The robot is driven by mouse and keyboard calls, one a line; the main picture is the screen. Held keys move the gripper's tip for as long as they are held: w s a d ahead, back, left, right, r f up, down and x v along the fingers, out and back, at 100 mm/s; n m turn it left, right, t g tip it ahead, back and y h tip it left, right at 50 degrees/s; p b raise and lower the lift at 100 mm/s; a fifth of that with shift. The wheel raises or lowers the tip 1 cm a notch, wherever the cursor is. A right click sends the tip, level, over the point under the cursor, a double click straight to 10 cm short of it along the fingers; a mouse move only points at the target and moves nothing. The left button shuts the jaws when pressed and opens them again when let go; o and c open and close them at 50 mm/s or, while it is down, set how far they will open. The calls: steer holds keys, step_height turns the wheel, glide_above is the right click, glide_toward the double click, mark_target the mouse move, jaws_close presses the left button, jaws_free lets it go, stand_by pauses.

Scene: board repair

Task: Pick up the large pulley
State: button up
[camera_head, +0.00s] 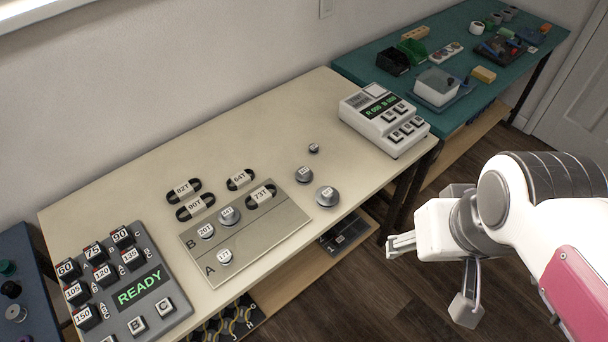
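Three loose silver pulleys lie on the cream table to the right of the grey board. The large pulley (327,196) is the widest and nearest, with a small label on top. A medium pulley (304,174) sits just behind it, and a small dark-topped pulley (314,148) is farther back. My gripper (396,244) is off the table's right side, over the floor, to the right of and apart from the large pulley. Nothing shows in it. Its fingers are seen from the side, so I cannot tell their opening.
The grey board (270,230) carries several labelled pulleys. Labelled black belts (189,211) lie behind and on it. A keypad reading READY (140,289) is at left. A white display device (385,119) stands at the table's back right. A teal table (350,62) holds several parts.

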steer(key=w+a+f+n+g+h, duration=0.1)
steer(key=w+a+f+n, duration=0.35)
steer(key=w, duration=0.25)
steer(key=w+a+f+n+g, duration=0.25)
steer(key=w+f+n, duration=0.2)
steer(key=w, duration=0.35)
steer(key=n+t+h, duration=0.1)
steer(key=n+t, duration=0.1)
steer(key=n, duration=1.4)
glide_toward(304, 175)
steer(key=s+d+f, duration=0.2)
steer(key=f, duration=0.1)
steer(key=s+d+f, duration=0.1)
steer(key=s, duration=0.1)
steer(key=shift+f, duration=0.3)
steer(key=w+a+r+n+t, duration=0.2)
steer(key=w+n, duration=0.3)
steer(key=n, duration=0.3)
steer(key=shift+w+a+y, duration=0.25)
steer(key=shift+a+y, duration=0.1)
steer(key=shift+y, duration=0.05)
steer(key=shift+f, duration=0.1)
